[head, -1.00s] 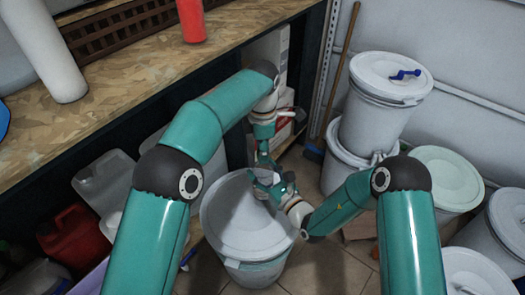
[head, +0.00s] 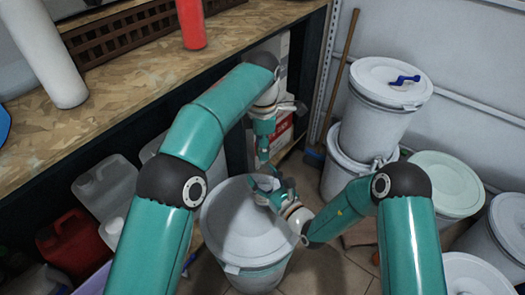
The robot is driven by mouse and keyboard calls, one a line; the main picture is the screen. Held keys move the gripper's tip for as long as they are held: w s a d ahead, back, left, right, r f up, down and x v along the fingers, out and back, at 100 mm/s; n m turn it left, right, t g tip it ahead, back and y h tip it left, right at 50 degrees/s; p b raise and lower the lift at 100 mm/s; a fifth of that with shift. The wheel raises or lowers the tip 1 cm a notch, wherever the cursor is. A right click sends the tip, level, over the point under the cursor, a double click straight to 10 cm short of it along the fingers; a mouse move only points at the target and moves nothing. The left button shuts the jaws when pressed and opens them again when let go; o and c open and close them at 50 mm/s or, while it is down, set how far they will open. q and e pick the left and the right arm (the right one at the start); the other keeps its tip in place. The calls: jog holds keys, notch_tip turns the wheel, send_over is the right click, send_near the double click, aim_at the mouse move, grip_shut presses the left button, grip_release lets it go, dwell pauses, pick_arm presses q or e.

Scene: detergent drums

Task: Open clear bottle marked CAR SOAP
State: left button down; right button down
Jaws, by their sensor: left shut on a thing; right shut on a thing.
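The clear bottle (head: 268,183) is small and mostly hidden in my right gripper; its CAR SOAP label cannot be read. My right gripper (head: 265,190) is shut on it, above the lid of a large white drum (head: 240,225). My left gripper (head: 263,152) points down just above the bottle, with a small gap between the two grippers. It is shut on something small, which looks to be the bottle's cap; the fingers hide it.
A wooden workbench (head: 150,80) with a red can (head: 191,25) runs along the left. Canisters, one red (head: 75,240), stand below it. White drums (head: 378,105) are stacked at the right by a broom (head: 340,75). Tiled floor shows between.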

pick_arm(q)
jog(key=shift+r, duration=1.05)
pick_arm(e)
jog(key=shift+c, duration=0.6)
grip_release()
jog(key=shift+s, duration=0.1)
